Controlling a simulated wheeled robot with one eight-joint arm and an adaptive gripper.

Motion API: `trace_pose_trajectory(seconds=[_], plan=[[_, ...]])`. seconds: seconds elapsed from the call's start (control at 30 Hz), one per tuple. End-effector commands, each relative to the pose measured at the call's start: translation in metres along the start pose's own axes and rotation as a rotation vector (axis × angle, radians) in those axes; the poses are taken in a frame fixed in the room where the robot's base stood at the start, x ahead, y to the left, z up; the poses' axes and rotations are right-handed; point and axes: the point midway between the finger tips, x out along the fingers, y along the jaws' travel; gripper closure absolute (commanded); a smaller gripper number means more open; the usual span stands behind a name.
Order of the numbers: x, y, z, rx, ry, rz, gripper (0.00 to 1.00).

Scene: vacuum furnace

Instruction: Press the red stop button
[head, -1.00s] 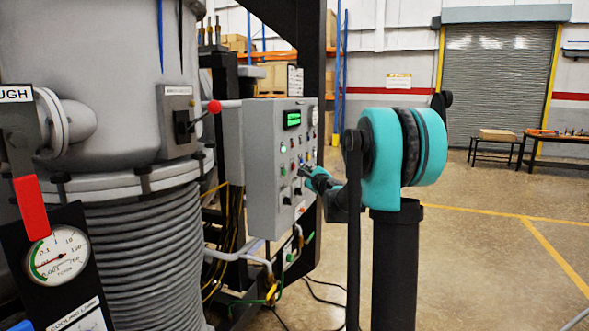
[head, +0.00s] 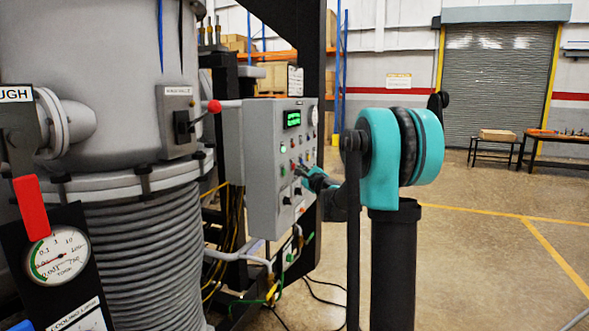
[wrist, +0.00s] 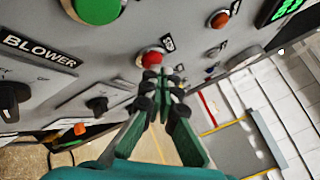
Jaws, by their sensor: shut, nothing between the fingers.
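A red button (wrist: 152,59) in a pale ring sits on the grey control panel in the wrist view. My gripper (wrist: 160,77) is shut and empty, with its fingertips just below this button in the picture. They look very close to it; I cannot tell if they touch. In the head view the panel (head: 262,190) stands mid-picture, and my gripper (head: 299,171) reaches its front face from the right. The button is hard to make out there beside the fingertips. Its label is too small to read.
Around it in the wrist view are a large green button (wrist: 97,8), an orange-red button (wrist: 219,19), a black knob (wrist: 97,104) and a switch marked BLOWER (wrist: 12,95). The furnace vessel (head: 110,80) stands left of the panel. Open floor (head: 480,240) lies to the right.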

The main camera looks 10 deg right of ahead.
Motion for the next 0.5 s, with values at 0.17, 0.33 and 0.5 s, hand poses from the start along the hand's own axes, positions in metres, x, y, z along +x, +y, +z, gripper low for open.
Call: trace_pose_trajectory(seconds=[0.17,0.33,0.5], plan=[[0.0015,0.0010,0.0011,0.000,0.000,0.000,1.00],[0.0028,0.0020,0.0021,0.000,0.000,0.000,1.00],[0.0037,0.0026,0.0028,0.000,0.000,0.000,1.00]])
